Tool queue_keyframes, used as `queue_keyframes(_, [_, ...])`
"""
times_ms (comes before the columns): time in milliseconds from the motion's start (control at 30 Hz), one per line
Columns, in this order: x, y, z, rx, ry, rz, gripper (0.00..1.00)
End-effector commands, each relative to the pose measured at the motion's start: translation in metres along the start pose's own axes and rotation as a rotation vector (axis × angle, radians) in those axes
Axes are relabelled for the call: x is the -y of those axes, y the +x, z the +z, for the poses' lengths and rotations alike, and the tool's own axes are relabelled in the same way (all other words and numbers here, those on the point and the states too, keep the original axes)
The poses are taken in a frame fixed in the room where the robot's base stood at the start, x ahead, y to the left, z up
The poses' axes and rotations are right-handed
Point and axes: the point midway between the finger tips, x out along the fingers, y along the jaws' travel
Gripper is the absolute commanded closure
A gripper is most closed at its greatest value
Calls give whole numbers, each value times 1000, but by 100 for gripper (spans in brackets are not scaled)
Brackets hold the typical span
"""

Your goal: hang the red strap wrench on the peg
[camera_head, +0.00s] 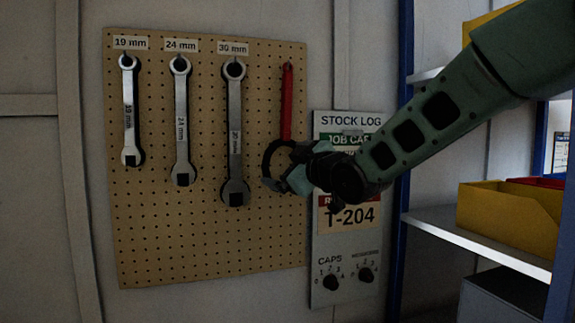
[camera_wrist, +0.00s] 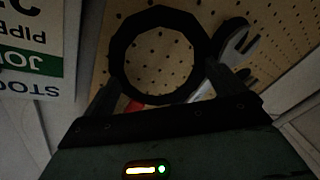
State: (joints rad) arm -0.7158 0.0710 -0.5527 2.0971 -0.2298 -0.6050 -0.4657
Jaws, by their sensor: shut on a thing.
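The red strap wrench (camera_head: 287,104) stands upright in front of the right part of the pegboard, red handle up and black strap loop (camera_head: 268,160) down. My gripper (camera_head: 288,178) is shut on the strap wrench at its loop end. In the wrist view the black loop (camera_wrist: 119,55) lies between my fingers, with a bit of the red handle (camera_wrist: 133,106) below it. The handle's top end is close to the board near the label height. The peg is not clearly visible, and I cannot tell whether the handle's end is on it.
The pegboard (camera_head: 208,240) holds three wrenches: 19 mm (camera_head: 130,110), 24 mm (camera_head: 182,120) and 30 mm (camera_head: 235,130). A stock log panel (camera_head: 322,285) with two knobs is at its right, behind my arm. Shelves with a yellow bin (camera_head: 505,215) stand further right.

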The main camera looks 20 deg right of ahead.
Motion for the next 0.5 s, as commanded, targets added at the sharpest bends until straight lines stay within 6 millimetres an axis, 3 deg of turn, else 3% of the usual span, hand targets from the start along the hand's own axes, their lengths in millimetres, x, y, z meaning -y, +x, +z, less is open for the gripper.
queue_keyframes(300, [1,0,1,2,0,-1,31])
queue_keyframes(333, [1,0,1,2,0,-1,2])
queue_keyframes(500, [0,0,1,1,0,-1,0])
